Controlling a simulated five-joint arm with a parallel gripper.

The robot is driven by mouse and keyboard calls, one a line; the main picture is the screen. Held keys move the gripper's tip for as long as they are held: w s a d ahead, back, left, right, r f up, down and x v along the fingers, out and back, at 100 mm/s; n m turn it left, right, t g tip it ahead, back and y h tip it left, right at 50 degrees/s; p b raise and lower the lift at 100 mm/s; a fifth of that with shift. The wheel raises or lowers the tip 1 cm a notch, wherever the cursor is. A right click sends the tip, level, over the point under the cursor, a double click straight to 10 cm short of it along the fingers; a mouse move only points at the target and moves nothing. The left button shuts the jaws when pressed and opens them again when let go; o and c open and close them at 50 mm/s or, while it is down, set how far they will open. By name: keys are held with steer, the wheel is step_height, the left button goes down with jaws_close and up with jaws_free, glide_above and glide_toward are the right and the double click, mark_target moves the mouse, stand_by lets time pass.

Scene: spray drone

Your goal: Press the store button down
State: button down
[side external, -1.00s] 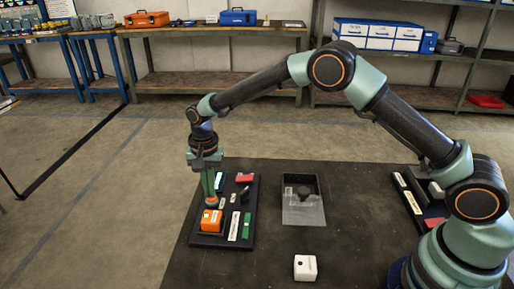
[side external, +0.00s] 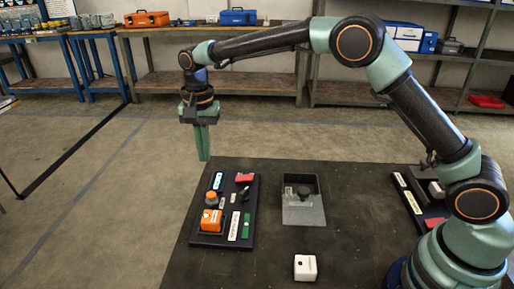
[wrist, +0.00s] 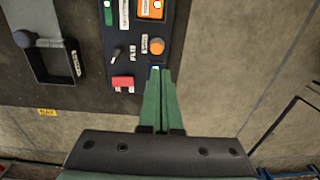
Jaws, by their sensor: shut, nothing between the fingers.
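A dark control panel (side external: 205,243) lies on the left of the black table. An orange round button (side external: 211,198) stands on a dark base near its left edge; it also shows in the wrist view (wrist: 156,46), beside a small white label too small to read surely. I cannot confirm that it is the store button. A larger orange block (side external: 211,220) with a white label sits in front of it. My gripper (side external: 203,160) is shut and empty, pointing down above the panel's far left end, apart from the button. In the wrist view its green fingertips (wrist: 160,71) show just below the button.
The panel also carries a red piece (side external: 244,178), a green piece (side external: 246,226) and a black lever (wrist: 115,53). A grey tray with a dark knob (side external: 304,192) is to the right. A white cube (side external: 305,267) stands at the front.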

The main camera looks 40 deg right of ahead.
steer(key=shift+r, duration=1.35)
steer(key=s+d+r+n+t, duration=0.3)
steer(key=s+d+r+n, duration=0.1)
steer(key=s+d+r, duration=0.6)
steer(key=s+d+f+n+t, duration=0.2)
steer(key=s+d+n, duration=0.3)
steer(key=s, duration=0.7)
steer(key=shift+s+d+f, duration=0.35)
steer(key=shift+d+f, duration=0.15)
steer(key=shift+d, duration=0.3)
